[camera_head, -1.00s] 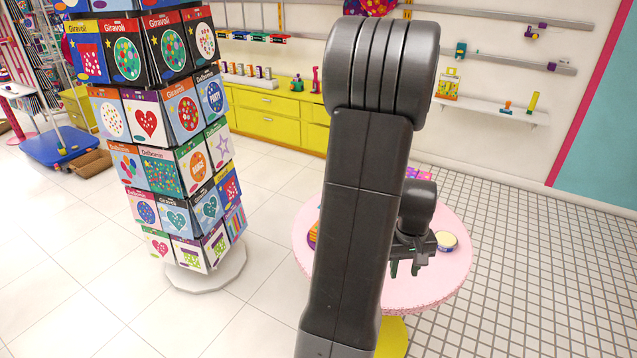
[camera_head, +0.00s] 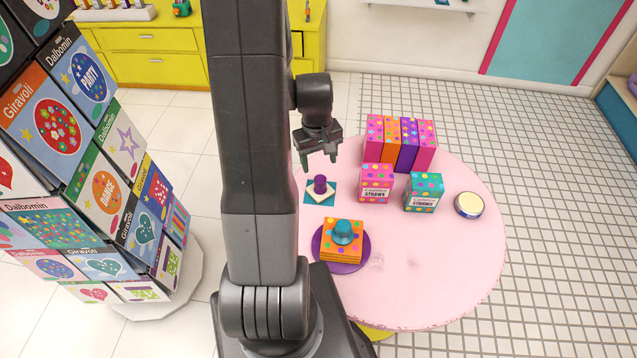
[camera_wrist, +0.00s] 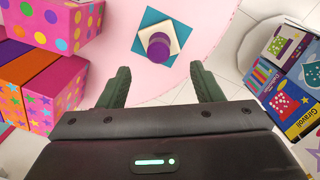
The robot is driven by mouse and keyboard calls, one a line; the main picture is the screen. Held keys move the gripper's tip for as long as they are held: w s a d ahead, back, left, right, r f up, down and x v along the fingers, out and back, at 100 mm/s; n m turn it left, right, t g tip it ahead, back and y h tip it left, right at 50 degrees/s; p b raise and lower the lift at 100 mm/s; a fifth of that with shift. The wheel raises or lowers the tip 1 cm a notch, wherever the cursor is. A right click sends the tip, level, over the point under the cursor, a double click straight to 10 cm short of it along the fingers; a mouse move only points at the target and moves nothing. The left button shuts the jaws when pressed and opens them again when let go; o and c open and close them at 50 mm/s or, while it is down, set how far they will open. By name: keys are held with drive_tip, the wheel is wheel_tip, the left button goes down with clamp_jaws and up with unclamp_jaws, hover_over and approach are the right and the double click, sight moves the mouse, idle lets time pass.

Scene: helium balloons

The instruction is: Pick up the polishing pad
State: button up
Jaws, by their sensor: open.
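A cream square pad with a purple knob (camera_head: 320,186) lies on a teal square sheet (camera_head: 311,198) at the left of the pink round table; it looks like the polishing pad. In the wrist view the pad (camera_wrist: 159,46) is ahead of my fingertips, roughly centred between them. My gripper (camera_head: 318,162) is open and empty, above the table's left edge beside the pad; it also shows in the wrist view (camera_wrist: 160,68). A similar item with a blue knob (camera_head: 342,232) sits on an orange dotted stack on a purple round mat (camera_head: 322,247).
The pink round table (camera_head: 440,270) also bears a pink straw box (camera_head: 376,183), a teal straw box (camera_head: 424,192), several tall dotted boxes (camera_head: 400,142) and a round tin (camera_head: 469,205). A card rack (camera_head: 100,190) stands at left. The table's front right is clear.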

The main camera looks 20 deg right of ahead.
sight(320, 179)
wheel_tip(320, 179, down, 4)
drive_tip(key=shift+d+f, duration=0.1)
drive_tip(key=shift+f, duration=0.15)
drive_tip(key=shift+w+d+f+p, duration=0.1)
drive_tip(key=shift+f+p, duration=0.05)
drive_tip(key=shift+f, duration=0.75)
drive_tip(key=shift+w+d+f+p, duration=0.1)
drive_tip(key=shift+w+f+p, duration=0.1)
drive_tip(key=shift+f, duration=0.75)
drive_tip(key=shift+w+f+p, duration=0.1)
drive_tip(key=shift+f+p, duration=0.05)
drive_tip(key=shift+f, duration=0.75)
drive_tip(key=c, duration=1.2)
drive_tip(key=shift+r, duration=0.15)
drive_tip(key=shift+r+b, duration=0.35)
drive_tip(key=shift+r, duration=4.55)
